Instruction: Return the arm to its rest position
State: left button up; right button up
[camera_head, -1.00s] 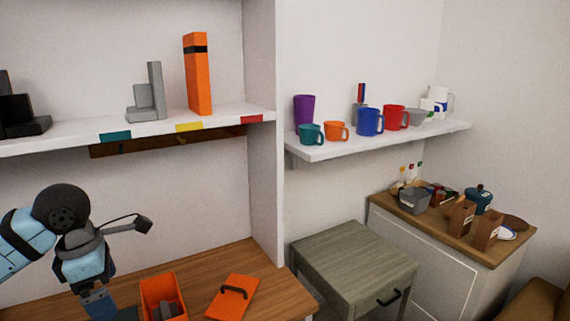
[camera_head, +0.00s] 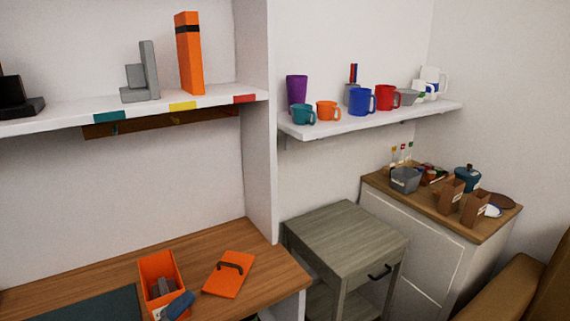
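Neither of my grippers can be made out in the head view, and no arm of mine shows clearly. The wooden desk (camera_head: 90,270), where my arm was, is in open view at the lower left. An orange open box (camera_head: 151,267) stands on it with grey pieces (camera_head: 162,286) inside. A blue item (camera_head: 179,305) shows at the box's front edge, partly cut off by the frame; I cannot tell what it is. An orange lid (camera_head: 222,281) with a dark handle lies to the right of the box.
A dark mat (camera_head: 95,306) lies on the desk. Above is a shelf (camera_head: 60,122) with an orange binder (camera_head: 190,55) and a grey bookend-like block (camera_head: 140,80). Right are a mug shelf (camera_head: 330,129), a grey side table (camera_head: 345,237), a cabinet (camera_head: 420,245) and a brown seat (camera_head: 510,290).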

pick_arm(q)
jog(key=s+a+f+n+g+y, duration=0.1)
jog(key=s+a+f+n+y, duration=0.1)
jog(key=s+f+n+y, duration=0.4)
jog(key=s+a+f+n+g+y, duration=0.1)
jog(key=s+f+n+g+y, duration=0.15)
jog(key=f+n, duration=0.65)
jog(key=s+a+f+n+g+y, duration=0.15)
jog(key=s+f+n+y, duration=0.3)
jog(key=f, duration=0.55)
notch_tip(320, 180, up, 14)
jog(key=a+t+y+p, duration=0.1)
jog(key=p, duration=1.8)
jog(key=shift+s+a+r, duration=0.15)
jog(key=shift+s+r, duration=0.05)
jog(key=shift+s, duration=0.2)
pick_arm(e)
notch_tip(320, 180, up, 15)
jog(key=d, duration=0.1)
jog(key=shift+s+d, duration=0.2)
jog(key=shift+s, duration=0.25)
jog(key=shift+w+r, duration=0.1)
jog(key=shift+r, duration=0.1)
